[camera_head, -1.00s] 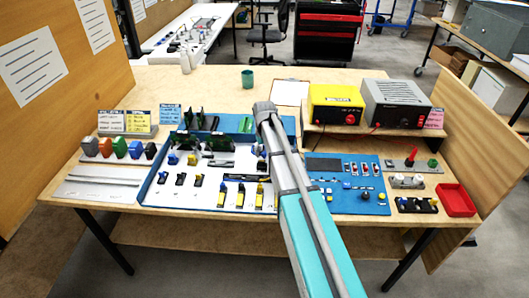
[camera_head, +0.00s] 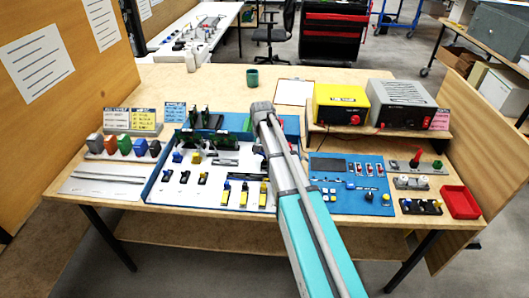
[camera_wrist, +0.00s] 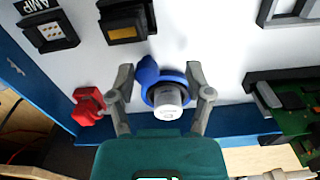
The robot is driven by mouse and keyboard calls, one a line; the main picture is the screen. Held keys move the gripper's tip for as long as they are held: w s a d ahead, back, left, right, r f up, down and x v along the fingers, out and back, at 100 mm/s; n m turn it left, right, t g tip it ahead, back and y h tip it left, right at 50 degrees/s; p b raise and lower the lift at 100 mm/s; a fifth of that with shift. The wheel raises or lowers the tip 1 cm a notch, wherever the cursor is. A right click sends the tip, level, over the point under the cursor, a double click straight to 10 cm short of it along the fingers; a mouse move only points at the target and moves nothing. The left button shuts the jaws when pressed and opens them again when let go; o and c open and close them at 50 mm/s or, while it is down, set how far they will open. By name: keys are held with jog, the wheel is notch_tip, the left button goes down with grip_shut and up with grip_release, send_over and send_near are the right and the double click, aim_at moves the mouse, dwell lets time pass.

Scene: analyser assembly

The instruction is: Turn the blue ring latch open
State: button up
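The blue ring latch (camera_wrist: 148,72) shows in the wrist view as a blue ring with a lug at its upper left. It sits around a white round plug (camera_wrist: 168,103) on a white panel. My gripper (camera_wrist: 160,76) is open, with one finger on each side of the ring. The right finger is very close to the ring's right edge; I cannot tell whether it touches. A small gap shows at the left finger. In the head view my arm hides the gripper and the latch.
A red part (camera_wrist: 88,105) sits close beside the left finger. A green circuit board (camera_wrist: 295,100) stands to the right, black modules (camera_wrist: 127,22) above. In the head view, a blue control panel (camera_head: 345,200) and a red bin (camera_head: 460,202) lie right of my arm.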

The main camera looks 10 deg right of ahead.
jog(key=shift+w+a+m, duration=0.15)
jog(key=shift+a+m, duration=0.15)
jog(key=shift+m, duration=0.3)
jog(key=shift+r+p, duration=0.4)
jog(key=shift+p, duration=0.05)
notch_tip(320, 180, up, 13)
jog(key=p, duration=1.3)
jog(key=s+r+n+p, duration=0.2)
jog(key=s+n, duration=0.1)
jog(key=s, duration=0.9)
jog(key=s+r+n+p, duration=0.1)
jog(key=s+n, duration=0.1)
jog(key=s, duration=1)
jog(key=shift+s+a+r+n+p, duration=0.35)
jog(key=shift+s+n, duration=0.05)
jog(key=w+d+f+m+b, duration=0.1)
jog(key=w+f+b, duration=0.1)
jog(key=w, duration=1)
jog(key=w+f+m+b, duration=0.1)
jog(key=w+m, duration=0.1)
jog(key=w, duration=1)
jog(key=shift+w+d+f+m+b, duration=0.25)
jog(key=shift+d+f+m+b, duration=0.05)
jog(key=shift+d+f+b, duration=0.1)
jog(key=shift+f, duration=0.15)
